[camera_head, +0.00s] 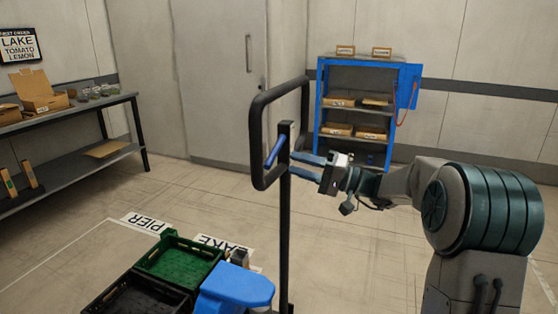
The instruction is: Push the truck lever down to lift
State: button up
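The truck's handle is a black upright loop (257,118) on a dark post (285,240), in the middle of the head view. A short blue lever (275,152) slants at the post, inside the lower part of the loop. My gripper (293,163) comes from the right with its two blue fingers apart, one above the other. The fingertips are just right of the post, level with the lever's lower part. I see nothing between the fingers. I cannot tell whether a fingertip touches the post or lever.
Below the handle are a green crate (181,260), a black crate (119,298) and a blue part (237,288). Floor labels read PIER (145,222) and LAKE (224,244). A bench (70,151) stands left and a blue shelf (352,90) behind. Open floor lies between.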

jog(key=shift+v, duration=2.35)
jog(key=s+a+f+g+h+p, duration=0.1)
jog(key=s+a+g+h+p, duration=0.2)
jog(key=s, duration=0.4)
jog(key=s+a+f+g+h+p, duration=0.1)
jog(key=s+a+g+h+p, duration=0.2)
jog(key=s, duration=0.4)
jog(key=s+d+m+t+h+p, duration=0.1)
jog(key=s+d+t+h+p, duration=0.2)
jog(key=s+d+h+p, duration=0.4)
jog(key=s+d+h, duration=0.5)
jog(key=s+h, duration=0.1)
jog(key=s, duration=0.3)
jog(key=shift+s+d+p, duration=0.2)
jog(key=shift+s+p, duration=0.05)
jog(key=shift+p, duration=0.05)
